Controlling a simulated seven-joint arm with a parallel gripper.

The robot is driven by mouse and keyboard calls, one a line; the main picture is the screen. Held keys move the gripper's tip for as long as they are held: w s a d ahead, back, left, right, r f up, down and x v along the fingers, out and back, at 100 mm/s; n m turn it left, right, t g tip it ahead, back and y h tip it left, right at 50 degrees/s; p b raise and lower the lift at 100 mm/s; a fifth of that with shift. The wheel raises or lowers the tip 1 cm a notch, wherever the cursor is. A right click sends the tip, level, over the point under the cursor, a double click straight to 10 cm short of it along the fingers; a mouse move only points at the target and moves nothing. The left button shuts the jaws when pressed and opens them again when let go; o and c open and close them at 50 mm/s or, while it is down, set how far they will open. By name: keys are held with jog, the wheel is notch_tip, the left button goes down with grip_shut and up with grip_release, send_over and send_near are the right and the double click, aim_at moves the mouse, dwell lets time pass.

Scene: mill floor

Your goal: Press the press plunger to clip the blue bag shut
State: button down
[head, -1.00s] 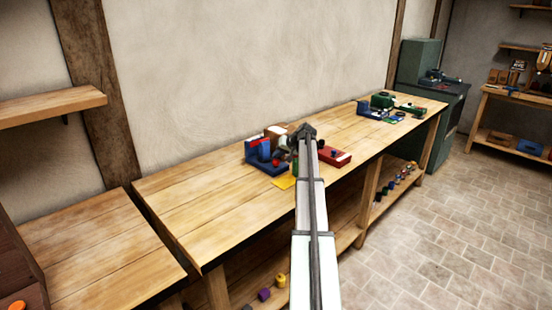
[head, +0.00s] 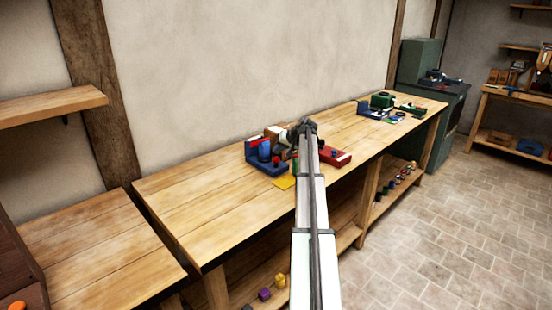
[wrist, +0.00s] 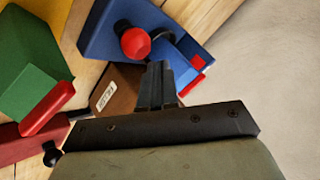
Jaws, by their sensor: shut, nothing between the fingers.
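A blue press (head: 258,164) stands on the bench in the head view, and its blue base (wrist: 100,35) shows at the top of the wrist view. A round red knob (wrist: 135,43) on a dark stem rises from it; I take this as the plunger. A blue piece (wrist: 178,62) with red parts lies beside the knob; I cannot tell whether it is the bag. My gripper (wrist: 160,68) is shut and empty, its fingertips just below the knob in the wrist view, with no clear contact. In the head view my arm partly hides the gripper.
A brown labelled block (wrist: 118,88) lies by the fingers. A green block (wrist: 35,95) and a red block (wrist: 25,143) are at left in the wrist view. A yellow sheet (head: 283,183) lies before the press. The bench's left part (head: 190,195) is clear.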

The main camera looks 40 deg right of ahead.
aim_at(278, 158)
jog(key=shift+r, duration=0.15)
jog(key=shift+r, duration=2.45)
